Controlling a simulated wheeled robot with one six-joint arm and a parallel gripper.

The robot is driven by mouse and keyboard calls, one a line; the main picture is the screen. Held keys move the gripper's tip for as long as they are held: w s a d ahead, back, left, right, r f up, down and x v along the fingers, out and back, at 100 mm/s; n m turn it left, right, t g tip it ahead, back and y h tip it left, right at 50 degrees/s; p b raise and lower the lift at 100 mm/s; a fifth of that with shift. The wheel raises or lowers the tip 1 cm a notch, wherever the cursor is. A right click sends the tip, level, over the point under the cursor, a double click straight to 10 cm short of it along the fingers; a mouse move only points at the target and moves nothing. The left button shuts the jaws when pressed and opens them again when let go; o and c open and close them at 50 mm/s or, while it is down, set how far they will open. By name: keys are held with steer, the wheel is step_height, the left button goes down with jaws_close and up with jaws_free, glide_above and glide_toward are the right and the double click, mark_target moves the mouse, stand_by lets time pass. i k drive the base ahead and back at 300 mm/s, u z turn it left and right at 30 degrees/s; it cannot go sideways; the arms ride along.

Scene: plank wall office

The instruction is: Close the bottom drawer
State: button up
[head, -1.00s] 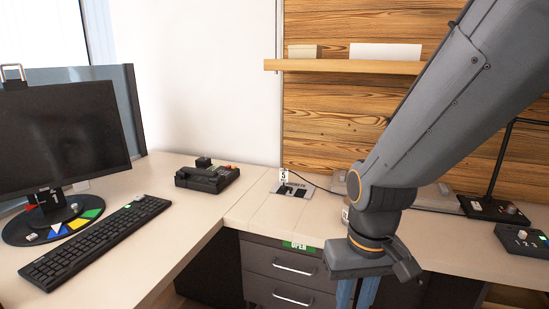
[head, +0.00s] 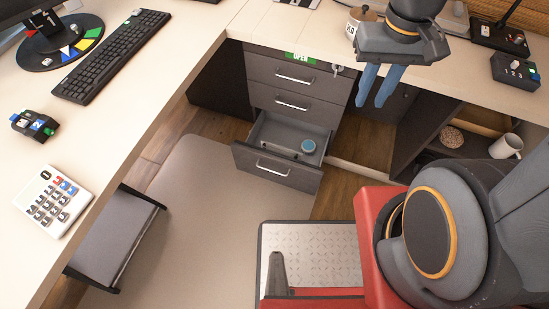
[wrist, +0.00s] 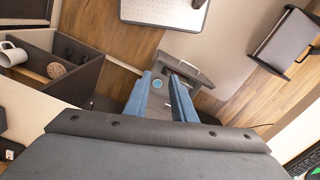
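The bottom drawer (head: 277,168) of the dark grey cabinet is pulled out, and its front with a silver handle faces me. A small blue-topped round thing (head: 308,147) lies inside it. The two drawers above it, the top one (head: 293,74) and the middle one (head: 291,103), are shut. My gripper (head: 375,103) hangs to the right of the cabinet, above and apart from the open drawer. Its blue fingers are spread with a gap and nothing between them. In the wrist view, the drawer (wrist: 190,70) shows partly behind the fingers.
The desk (head: 190,60) holds a keyboard (head: 112,55) and a calculator (head: 53,201). An open shelf with a mug (head: 506,146) stands right of the cabinet. A chair (head: 115,238) is at the left. The floor mat (head: 200,220) before the drawer is mostly clear.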

mark_target(249, 156)
steer(key=z, duration=0.55)
steer(key=k, duration=1.25)
steer(key=u, duration=0.35)
steer(key=i, duration=0.85)
steer(key=u, duration=0.2)
